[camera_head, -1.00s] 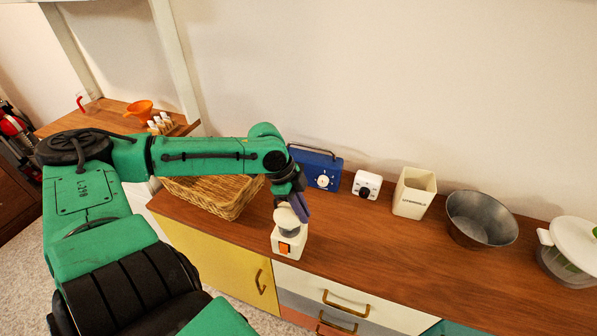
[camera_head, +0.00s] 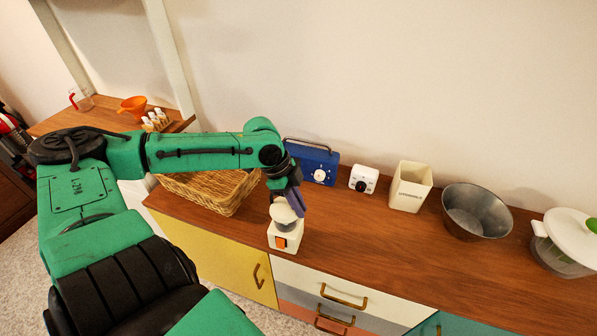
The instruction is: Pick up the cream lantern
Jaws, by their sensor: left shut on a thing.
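The cream lantern (camera_head: 285,238) has a square cream base with an orange patch on its front and a rounded cream top. It is upright at the front edge of the wooden cabinet top. My left gripper (camera_head: 284,207) comes down on it from above and is shut on its upper part. The fingers partly hide the lantern's top. I cannot tell whether its base touches the wood. My right gripper is not in view.
A wicker basket (camera_head: 212,190) is left of the lantern. Behind stand a blue radio (camera_head: 314,164), a white cube-shaped timer (camera_head: 363,180) and a cream canister (camera_head: 410,188). A metal bowl (camera_head: 477,211) and a lidded white container (camera_head: 567,243) are at right. Bare wood (camera_head: 370,235) lies right of the lantern.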

